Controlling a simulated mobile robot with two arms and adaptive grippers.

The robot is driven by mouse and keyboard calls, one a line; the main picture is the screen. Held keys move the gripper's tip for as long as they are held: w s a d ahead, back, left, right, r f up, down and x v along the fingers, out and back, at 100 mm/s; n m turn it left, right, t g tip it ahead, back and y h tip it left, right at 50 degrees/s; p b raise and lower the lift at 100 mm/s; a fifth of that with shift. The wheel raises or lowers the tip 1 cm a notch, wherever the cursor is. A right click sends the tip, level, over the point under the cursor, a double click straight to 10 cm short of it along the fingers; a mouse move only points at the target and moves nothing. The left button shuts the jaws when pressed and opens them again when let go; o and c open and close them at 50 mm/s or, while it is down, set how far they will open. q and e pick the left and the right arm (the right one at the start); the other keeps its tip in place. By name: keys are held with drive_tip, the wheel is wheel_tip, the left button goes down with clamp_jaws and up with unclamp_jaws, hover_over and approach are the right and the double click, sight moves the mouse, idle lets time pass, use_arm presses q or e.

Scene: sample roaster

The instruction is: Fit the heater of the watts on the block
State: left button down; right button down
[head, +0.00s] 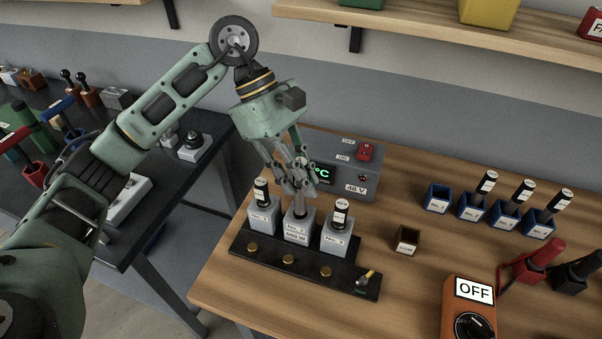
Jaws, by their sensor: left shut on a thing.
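A black base (305,265) carries three grey blocks, labelled No. 1 (263,218), No. 2 (297,229) and No. 3 (337,235). The middle block also bears a watts label that I cannot read surely. A black heater with a white label stands in the left block (261,190), and another in the right block (341,212). My left gripper (301,181) is directly above the middle block, shut on a slim grey piece (299,203) at its top. The fingers hide most of it, and I cannot tell how deep it sits. My right gripper is not in view.
A grey 48 V control box (350,176) with a red switch stands close behind the blocks. Blue holders at right carry labelled heaters (487,182); the leftmost holder (437,198) looks empty.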

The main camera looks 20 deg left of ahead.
sight(301, 197)
use_arm(q)
drive_tip(key=shift+f, duration=0.2)
drive_tip(key=shift+f+b, duration=1.6)
drive_tip(key=shift+b, duration=0.1)
drive_tip(key=shift+f+b, duration=1.65)
drive_tip(key=shift+f, duration=0.1)
drive_tip(key=shift+r+p, duration=1.8)
drive_tip(key=shift+r, duration=1.75)
drive_tip(key=shift+b, duration=0.5)
drive_tip(key=shift+f, duration=0.15)
drive_tip(key=shift+f+b, duration=2.75)
drive_tip(key=shift+f, duration=0.15)
